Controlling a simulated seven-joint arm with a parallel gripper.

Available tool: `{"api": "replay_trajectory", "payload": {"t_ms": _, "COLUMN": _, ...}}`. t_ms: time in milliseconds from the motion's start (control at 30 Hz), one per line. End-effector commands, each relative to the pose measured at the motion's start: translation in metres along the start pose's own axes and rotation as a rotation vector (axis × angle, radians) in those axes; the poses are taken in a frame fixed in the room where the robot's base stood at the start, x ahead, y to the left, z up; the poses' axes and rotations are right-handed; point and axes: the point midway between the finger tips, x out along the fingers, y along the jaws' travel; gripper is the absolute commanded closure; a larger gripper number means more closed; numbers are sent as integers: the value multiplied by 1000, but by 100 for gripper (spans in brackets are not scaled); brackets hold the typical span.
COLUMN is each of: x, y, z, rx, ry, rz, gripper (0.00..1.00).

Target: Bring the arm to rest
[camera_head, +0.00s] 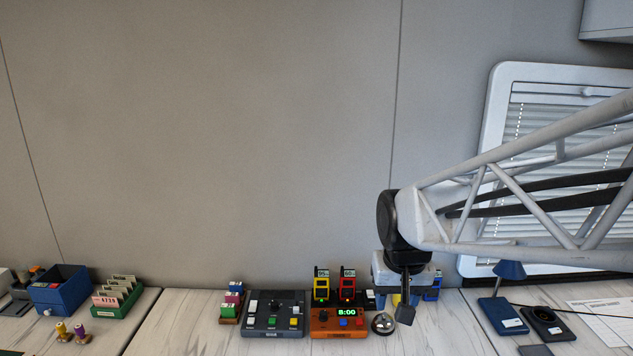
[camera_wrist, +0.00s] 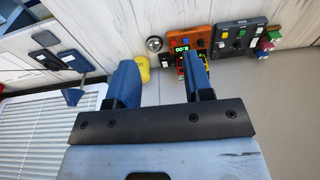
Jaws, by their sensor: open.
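My arm reaches in from the right in the head view, and my gripper (camera_head: 405,310) hangs at its end, over the back of the white wood-grain worktop. In the wrist view my gripper (camera_wrist: 158,85) shows two blue fingers spread apart. Nothing is between the fingers in their grip. Beyond the fingertips, a yellow object (camera_wrist: 143,70) and the orange clock box (camera_wrist: 195,43) show. In the head view the orange clock box (camera_head: 339,322) reads 8:00 and stands just left of my gripper. A silver bell (camera_head: 383,323) is close beside my gripper.
A dark button panel (camera_head: 274,316) stands left of the clock box. Yellow and red handheld devices (camera_head: 334,285) stand behind it. A blue bin (camera_head: 62,290) and a green card tray (camera_head: 118,300) are at the far left. A blue lamp (camera_head: 508,273) stands right, before a blinded window.

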Motion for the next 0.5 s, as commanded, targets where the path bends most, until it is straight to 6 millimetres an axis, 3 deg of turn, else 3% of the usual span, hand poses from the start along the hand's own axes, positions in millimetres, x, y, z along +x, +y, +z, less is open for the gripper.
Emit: {"api": "replay_trajectory", "payload": {"t_ms": 500, "x": -24, "y": 33, "z": 102, "rx": 4, "ry": 50, "rz": 10, "gripper": 53}}
